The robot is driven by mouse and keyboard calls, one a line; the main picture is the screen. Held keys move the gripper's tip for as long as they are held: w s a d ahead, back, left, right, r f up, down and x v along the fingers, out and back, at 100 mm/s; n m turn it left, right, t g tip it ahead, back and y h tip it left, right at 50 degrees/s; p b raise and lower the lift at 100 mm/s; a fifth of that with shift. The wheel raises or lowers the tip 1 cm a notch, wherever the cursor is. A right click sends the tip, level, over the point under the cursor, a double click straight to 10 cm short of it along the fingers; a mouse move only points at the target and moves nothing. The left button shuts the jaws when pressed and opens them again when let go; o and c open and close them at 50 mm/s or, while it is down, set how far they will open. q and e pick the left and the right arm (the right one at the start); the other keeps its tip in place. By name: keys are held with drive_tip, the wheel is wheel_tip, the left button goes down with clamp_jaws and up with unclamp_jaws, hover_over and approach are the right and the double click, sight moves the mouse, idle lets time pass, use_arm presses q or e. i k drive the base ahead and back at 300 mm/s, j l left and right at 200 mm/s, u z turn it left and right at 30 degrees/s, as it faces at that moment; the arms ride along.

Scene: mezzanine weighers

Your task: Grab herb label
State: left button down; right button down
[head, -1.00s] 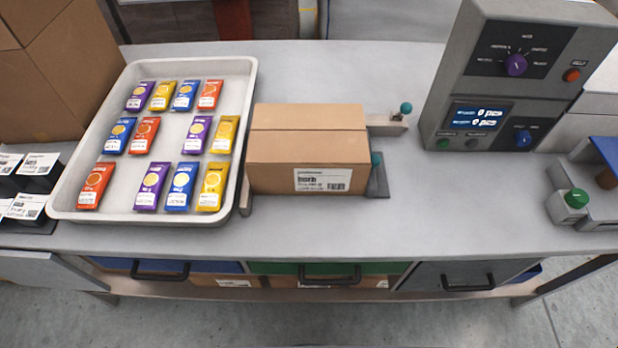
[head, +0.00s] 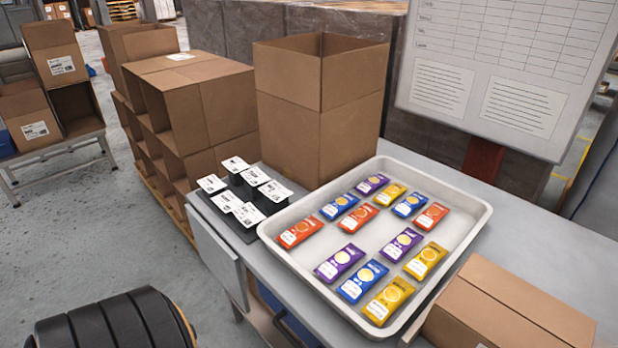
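Several white printed labels stand on small black holders on a dark base (head: 228,222), at the left end of the workbench. One label (head: 276,190) is at the right of the group, and another (head: 249,214) is at the front. The print is too small to read, so I cannot tell which one is the herb label. Neither of my grippers is in view. A black ridged part at the bottom left looks like part of my own arm, well apart from the labels.
A white tray (head: 478,208) with several coloured packets lies right of the labels. An open cardboard box (head: 318,130) stands behind them. A closed carton (head: 510,305) is at the lower right. Stacked cartons (head: 185,110) stand at the back left.

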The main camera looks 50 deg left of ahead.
sight(234, 164)
drive_tip(key=u, duration=1.95)
